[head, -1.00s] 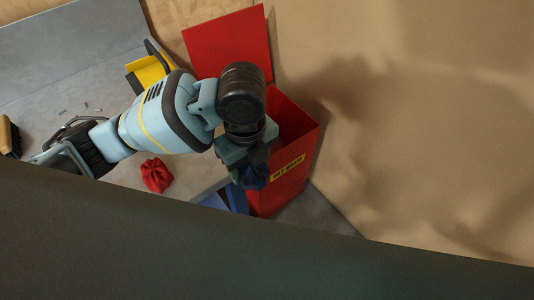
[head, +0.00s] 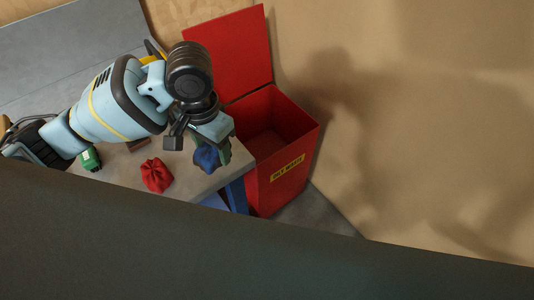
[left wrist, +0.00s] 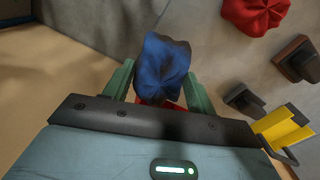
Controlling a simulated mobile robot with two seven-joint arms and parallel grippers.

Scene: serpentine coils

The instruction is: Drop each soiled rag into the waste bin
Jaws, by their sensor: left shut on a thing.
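My left gripper (head: 212,146) is shut on a blue rag (head: 207,157), held beside the bin's left side, over the bench end. In the left wrist view the blue rag (left wrist: 163,68) sits between the two green fingers (left wrist: 160,88). A crumpled red rag (head: 157,175) lies on the grey bench, left of the held rag; it also shows at the top of the left wrist view (left wrist: 255,12). The red waste bin (head: 290,178) stands right of the bench with its lid (head: 232,52) up. The visible part of its inside looks empty. My right gripper is out of view.
The bench (head: 190,185) ends just left of the bin. A green object (head: 90,158) and a brown block (head: 138,144) are on it, partly behind my arm. A yellow object (left wrist: 285,130) shows in the left wrist view. A cardboard-coloured wall (head: 430,120) rises on the right.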

